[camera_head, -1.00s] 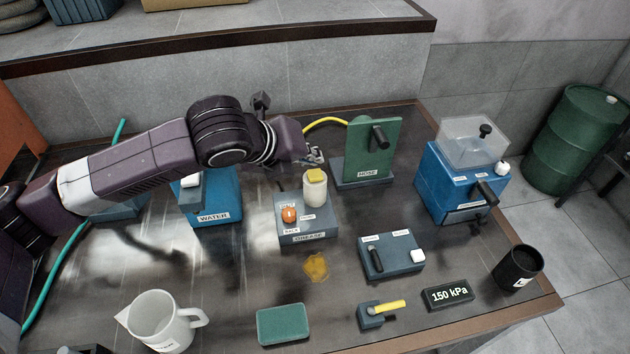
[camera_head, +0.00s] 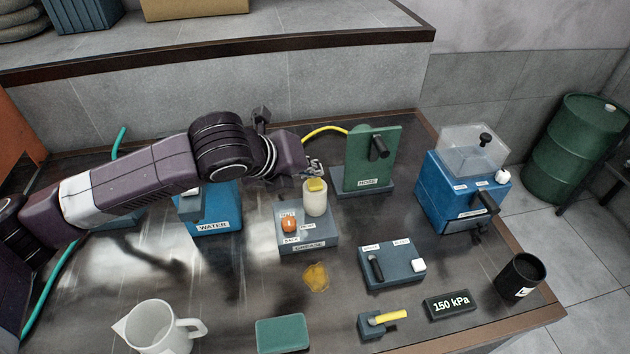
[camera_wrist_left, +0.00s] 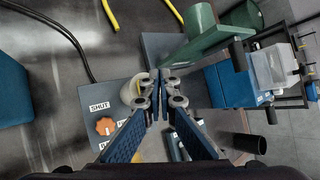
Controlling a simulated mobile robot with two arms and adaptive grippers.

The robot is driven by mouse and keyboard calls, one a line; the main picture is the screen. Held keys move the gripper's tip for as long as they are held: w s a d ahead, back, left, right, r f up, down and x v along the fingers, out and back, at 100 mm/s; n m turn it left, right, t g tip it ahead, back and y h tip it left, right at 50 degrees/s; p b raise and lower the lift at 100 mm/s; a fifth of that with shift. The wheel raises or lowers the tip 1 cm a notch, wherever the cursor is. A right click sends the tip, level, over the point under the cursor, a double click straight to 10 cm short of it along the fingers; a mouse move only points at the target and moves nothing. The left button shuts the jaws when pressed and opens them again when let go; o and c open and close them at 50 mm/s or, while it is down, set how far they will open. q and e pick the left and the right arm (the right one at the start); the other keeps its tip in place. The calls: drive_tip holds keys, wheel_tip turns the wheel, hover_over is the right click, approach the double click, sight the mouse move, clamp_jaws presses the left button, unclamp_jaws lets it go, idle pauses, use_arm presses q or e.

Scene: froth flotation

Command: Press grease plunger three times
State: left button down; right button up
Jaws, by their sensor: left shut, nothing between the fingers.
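The grease block (camera_head: 310,243) is a grey base on the bench with an orange knob (camera_head: 289,225) and a white cylinder (camera_head: 316,203). A yellow plunger cap (camera_head: 316,185) tops the cylinder. In the left wrist view the cylinder (camera_wrist_left: 129,92) is left of the fingers, which partly hide it; the orange knob (camera_wrist_left: 105,126) is by a SHUT label. My left gripper (camera_head: 316,166) is shut and empty, just above and behind the cap in the head view; contact cannot be told. It fills the middle of the left wrist view (camera_wrist_left: 167,88). My right gripper is not in view.
A green HOSE panel (camera_head: 365,150) stands right behind the grease block, and a blue WATER unit (camera_head: 220,212) stands left. A switch box (camera_head: 391,266), blue machine (camera_head: 450,200), white jug (camera_head: 158,330) and green pad (camera_head: 282,334) surround it. A yellow smear (camera_head: 316,276) lies in front.

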use_arm(q)
drive_tip(key=shift+f, duration=0.1)
idle(0.5)
drive_tip(key=shift+f, duration=0.3)
drive_tip(key=shift+f, duration=0.6)
idle(0.6)
idle(0.3)
drive_tip(key=shift+r+p, duration=1)
drive_tip(key=shift+p, duration=0.3)
